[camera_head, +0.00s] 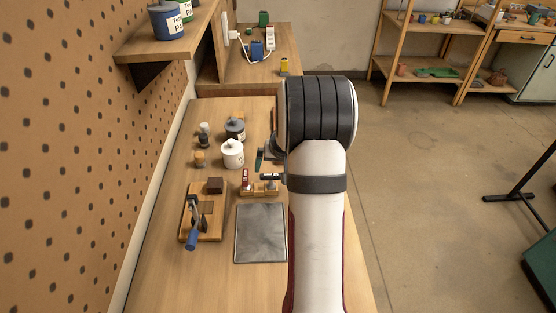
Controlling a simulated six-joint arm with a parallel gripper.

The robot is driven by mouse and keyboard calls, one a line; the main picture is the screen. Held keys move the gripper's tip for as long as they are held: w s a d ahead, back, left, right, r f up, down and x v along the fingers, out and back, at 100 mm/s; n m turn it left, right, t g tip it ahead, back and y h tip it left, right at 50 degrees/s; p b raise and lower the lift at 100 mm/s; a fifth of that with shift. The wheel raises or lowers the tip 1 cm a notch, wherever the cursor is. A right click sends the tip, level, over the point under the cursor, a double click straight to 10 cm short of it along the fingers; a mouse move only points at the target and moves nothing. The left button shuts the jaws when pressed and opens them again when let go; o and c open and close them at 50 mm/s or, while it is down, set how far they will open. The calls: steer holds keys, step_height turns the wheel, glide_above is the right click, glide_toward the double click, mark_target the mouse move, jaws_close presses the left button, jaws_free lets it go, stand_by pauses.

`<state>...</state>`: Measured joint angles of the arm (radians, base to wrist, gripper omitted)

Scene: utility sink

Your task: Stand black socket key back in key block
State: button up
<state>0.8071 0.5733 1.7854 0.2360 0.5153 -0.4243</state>
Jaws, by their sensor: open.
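A small wooden block (248,191), which looks like the key block, sits on the bench just behind a grey metal plate. A red key-like piece (245,177) stands upright at its left end. A short black piece (268,177), perhaps the black socket key, shows sideways at the block's right side, close to my arm. I cannot tell whether it rests on the block or is apart from it. My white and black arm covers the area to the right. My gripper is hidden behind the arm.
The grey plate (260,234) lies in front of the block. A wooden board with a blue-handled clamp (192,238) is to the left. A white jar (232,154), a dark jar (235,128) and small bottles stand farther back. A dark metal object (268,152) is partly hidden by my arm.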

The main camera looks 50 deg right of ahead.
steer(key=v, duration=0.5)
steer(key=shift+r, duration=0.15)
steer(key=s+a+r+n+g+y, duration=0.1)
steer(key=s+a+r, duration=0.1)
steer(key=a, duration=0.6)
steer(key=s+a+r+n+y, duration=0.1)
steer(key=s+a+r, duration=0.1)
steer(key=a, duration=0.6)
steer(key=s+a+r+g+y, duration=0.1)
steer(key=s+a+r, duration=0.1)
steer(key=a, duration=0.6)
steer(key=s+a+n+g, duration=0.1)
steer(key=s+a+g, duration=0.1)
steer(key=s+a, duration=0.9)
steer(key=s, duration=0.4)
steer(key=shift+s+a+n+y, duration=0.15)
steer(key=shift+s+n+y, duration=0.15)
steer(key=shift+n, duration=0.1)
steer(key=shift+f, duration=0.1)
